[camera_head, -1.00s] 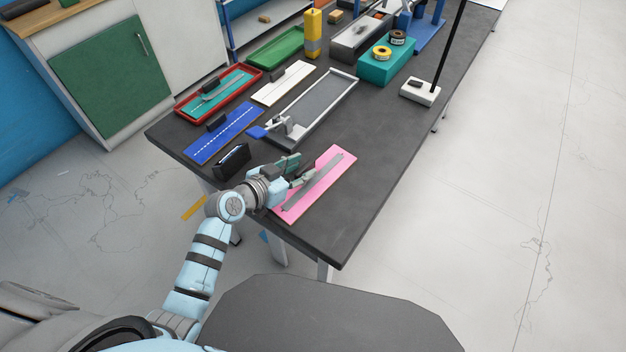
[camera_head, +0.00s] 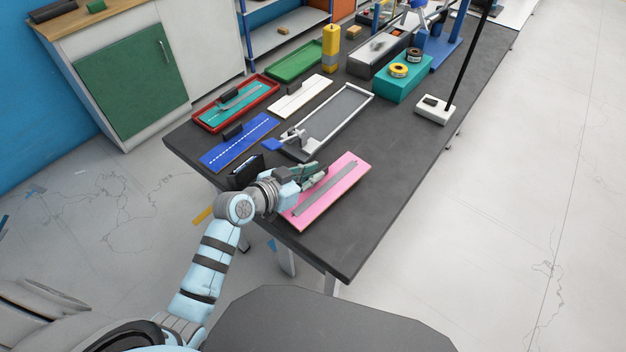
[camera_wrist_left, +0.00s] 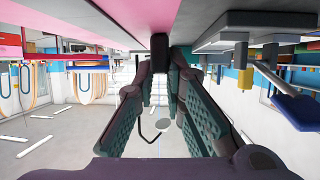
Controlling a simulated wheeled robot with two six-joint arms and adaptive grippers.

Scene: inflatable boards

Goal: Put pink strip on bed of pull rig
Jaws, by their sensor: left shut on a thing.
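The pink strip (camera_head: 353,170), with a long grey band along its middle, lies near the front of the dark table in the head view. It also shows at the upper left of the left wrist view (camera_wrist_left: 75,14). My left gripper (camera_head: 318,174) is at the strip's left long side. In the left wrist view its fingers are shut on a small dark block (camera_wrist_left: 159,45), which looks like the strip's grip. The pull rig (camera_head: 312,142) has a long grey bed (camera_head: 340,112) in a pale frame, with a blue-handled clamp at its near end. My right gripper is not in view.
A black holder (camera_head: 246,172) stands left of my gripper. A blue strip (camera_head: 238,143), a white strip (camera_head: 300,97) and a red tray (camera_head: 270,82) lie farther left. The table's right side is clear.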

